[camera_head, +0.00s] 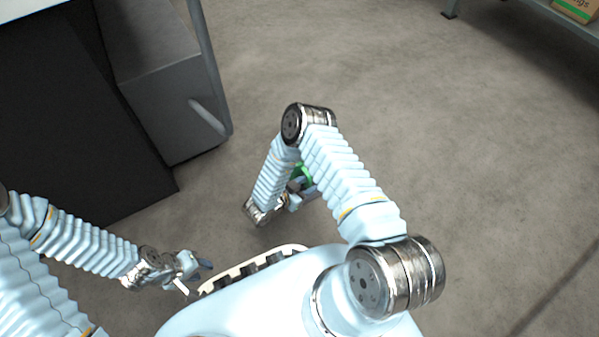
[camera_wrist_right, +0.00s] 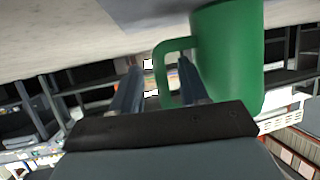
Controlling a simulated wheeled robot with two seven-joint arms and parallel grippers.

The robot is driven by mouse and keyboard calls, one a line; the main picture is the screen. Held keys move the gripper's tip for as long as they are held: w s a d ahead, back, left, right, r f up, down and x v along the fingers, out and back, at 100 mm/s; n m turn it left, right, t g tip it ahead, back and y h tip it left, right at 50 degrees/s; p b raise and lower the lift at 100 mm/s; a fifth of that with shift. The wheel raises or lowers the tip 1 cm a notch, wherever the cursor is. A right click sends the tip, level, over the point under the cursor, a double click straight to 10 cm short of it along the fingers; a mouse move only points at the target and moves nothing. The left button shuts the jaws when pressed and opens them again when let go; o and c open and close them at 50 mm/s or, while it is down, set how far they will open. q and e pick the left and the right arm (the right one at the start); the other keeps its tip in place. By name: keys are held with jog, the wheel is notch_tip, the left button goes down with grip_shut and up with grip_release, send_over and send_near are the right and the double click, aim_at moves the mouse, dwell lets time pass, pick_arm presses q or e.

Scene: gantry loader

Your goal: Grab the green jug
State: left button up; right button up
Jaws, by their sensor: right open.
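The green jug (camera_wrist_right: 228,60) fills the upper right of the right wrist view, close to my right gripper (camera_wrist_right: 159,66). Its handle (camera_wrist_right: 162,68) shows between the two open fingers, with the right finger close to the jug's body. I cannot tell whether the fingers touch it. In the head view only a small green part of the jug (camera_head: 302,173) shows; my right arm hides the rest. My right gripper (camera_head: 306,192) is beside it there, partly hidden. My left gripper (camera_head: 200,270) is at the lower left, away from the jug; its finger gap is unclear.
A grey cabinet (camera_head: 175,100) with a handle and a dark side stands at the upper left. A shelf (camera_head: 560,20) bearing a cardboard box (camera_head: 577,8) is at the top right. The concrete floor (camera_head: 450,130) between them is clear.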

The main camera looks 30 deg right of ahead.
jog(key=x, duration=0.3)
jog(key=shift+w+d+b, duration=0.15)
jog(key=shift+d+b, duration=0.05)
jog(key=shift+b, duration=0.1)
jog(key=shift+c, duration=0.4)
grip_shut()
